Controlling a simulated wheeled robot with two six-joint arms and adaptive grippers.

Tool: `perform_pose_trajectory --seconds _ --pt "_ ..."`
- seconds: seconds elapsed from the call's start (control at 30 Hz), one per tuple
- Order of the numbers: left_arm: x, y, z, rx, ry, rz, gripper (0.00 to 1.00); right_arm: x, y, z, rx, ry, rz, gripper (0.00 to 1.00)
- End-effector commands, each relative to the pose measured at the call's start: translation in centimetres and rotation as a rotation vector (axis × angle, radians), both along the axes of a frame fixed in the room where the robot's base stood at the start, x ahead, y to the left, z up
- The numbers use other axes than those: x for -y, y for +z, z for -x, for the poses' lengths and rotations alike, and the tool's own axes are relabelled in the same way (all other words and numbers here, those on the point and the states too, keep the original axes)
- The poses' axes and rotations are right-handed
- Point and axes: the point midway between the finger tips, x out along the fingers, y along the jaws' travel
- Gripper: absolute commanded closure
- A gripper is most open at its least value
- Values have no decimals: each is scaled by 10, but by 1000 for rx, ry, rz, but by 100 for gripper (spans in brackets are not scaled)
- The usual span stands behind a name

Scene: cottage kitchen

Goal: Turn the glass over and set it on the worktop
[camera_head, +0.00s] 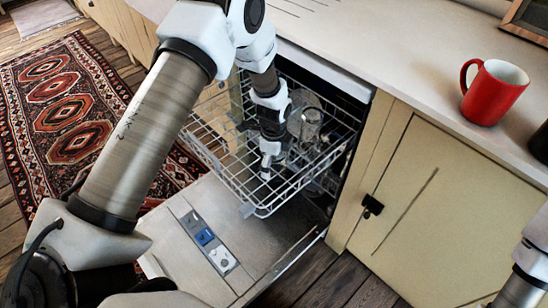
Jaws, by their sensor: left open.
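A clear glass (306,120) is in the upper wire rack of the open dishwasher; which way up it stands I cannot tell. My left gripper (270,165) reaches down into the rack on the near left side of the glass. It is open, with no object visible between its fingers. Whether it touches the glass is unclear. The pale worktop (400,62) runs above the dishwasher and off to the right. Part of my right arm shows at the lower right edge; its gripper is out of view.
The wire rack (225,165) is pulled out over the lowered dishwasher door (175,255). A red mug (492,95) stands on the worktop at the right, with a dark object cut off at the edge. The worktop left of the mug is clear.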

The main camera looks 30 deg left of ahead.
Motion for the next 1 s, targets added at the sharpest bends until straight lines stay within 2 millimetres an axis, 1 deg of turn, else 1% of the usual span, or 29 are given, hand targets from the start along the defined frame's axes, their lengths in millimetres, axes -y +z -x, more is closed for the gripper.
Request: perform_pose_trajectory --seconds 0.03,0.07,0.1,0.2,0.47,0.57,0.67,0.9,1.0 --pt "0 0 0 0 0 0 11 0 0 0 0 0 0 0" --pt "0 0 0 0 0 0 21 0 0 0 0 0 0 0" --pt "0 0 0 -1 0 0 35 0 0 0 0 0 0 0" --pt "0 0 0 -1 0 0 68 0 0 0 0 0 0 0" --pt "0 -1 1 -2 0 0 68 0 0 0 0 0 0 0" --pt "0 4 1 -2 0 0 68 0 1 0 0 0 0 0" --pt "0 20 -1 2 0 0 68 0 4 0 0 0 0 0" --pt "0 78 -1 3 0 1 68 0 12 0 0 0 0 0" --pt "1 95 -1 2 13 1 68 0 14 0 0 0 0 0"
